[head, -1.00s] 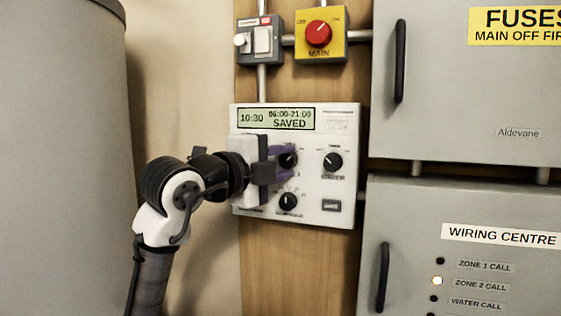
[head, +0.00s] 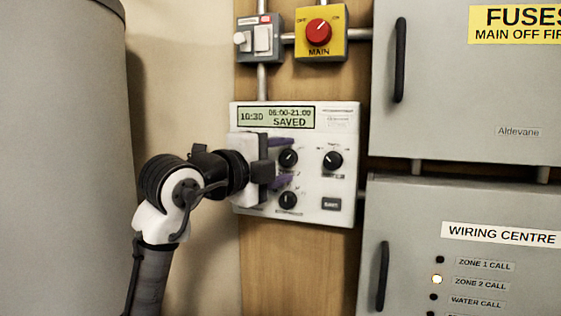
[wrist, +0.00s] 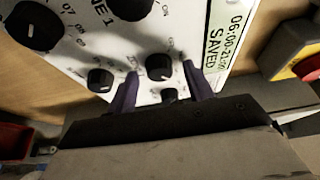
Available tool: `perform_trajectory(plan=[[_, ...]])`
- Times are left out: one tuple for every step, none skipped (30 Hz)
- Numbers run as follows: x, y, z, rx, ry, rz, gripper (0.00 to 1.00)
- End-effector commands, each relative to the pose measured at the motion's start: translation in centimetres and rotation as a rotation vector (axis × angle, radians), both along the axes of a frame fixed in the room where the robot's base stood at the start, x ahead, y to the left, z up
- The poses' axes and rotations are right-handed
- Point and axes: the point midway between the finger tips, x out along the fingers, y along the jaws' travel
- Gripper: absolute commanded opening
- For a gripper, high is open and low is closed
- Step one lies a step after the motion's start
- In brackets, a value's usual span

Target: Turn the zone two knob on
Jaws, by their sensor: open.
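The white controller panel (head: 345,115) is on the wooden board, its display (head: 277,118) reading 10:30, 06:00-21:00 SAVED. My gripper (head: 287,161) is in front of its left half, with the purple fingers spread above and below a black knob (head: 288,158). The fingers look clear of this knob. In the wrist view my gripper (wrist: 160,78) is open, with a black knob (wrist: 160,67) between the fingers. The small labels are too blurred to say which knob is zone two. The ZONE 2 CALL lamp (head: 437,280) is lit. My gripper hides the panel's left part.
Another black knob (head: 332,160) is right of the fingers and one (head: 288,201) is just below. A red MAIN switch (head: 318,33) and grey switch box (head: 262,40) are above. Grey cabinets (head: 460,110) stand right, a grey cylinder (head: 62,160) left.

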Motion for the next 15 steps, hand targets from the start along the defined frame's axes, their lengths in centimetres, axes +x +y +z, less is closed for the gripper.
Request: perform_trajectory(plan=[[-0.2,0.2,0.0,-0.001,-0.001,0.001,0.52],[-0.4,0.4,-0.1,-0.001,-0.001,0.002,0.52],[-0.7,0.7,-0.1,-0.001,-0.002,0.002,0.52],[-1.1,1.0,-0.1,-0.001,-0.002,0.002,0.52],[-1.5,1.3,-0.1,-0.001,-0.002,0.002,0.52],[-2.0,1.9,-0.2,-0.001,-0.002,0.004,0.52],[-2.5,2.3,-0.2,-0.001,-0.003,0.004,0.52],[-3.1,2.7,-0.1,-0.001,-0.003,0.003,0.52],[-3.8,3.3,-0.2,-0.001,-0.003,0.004,0.52],[-4.4,3.8,-0.2,0.000,-0.004,0.004,0.52],[-4.9,4.3,-0.2,-0.001,-0.002,0.004,0.52],[-5.6,4.9,-0.1,-0.001,-0.003,0.004,0.52],[-6.1,5.3,-0.1,-0.001,-0.002,0.003,0.52],[-6.6,5.8,-0.2,-0.001,-0.002,0.004,0.52],[-7.3,6.3,-0.1,-0.001,-0.003,0.003,0.52]])
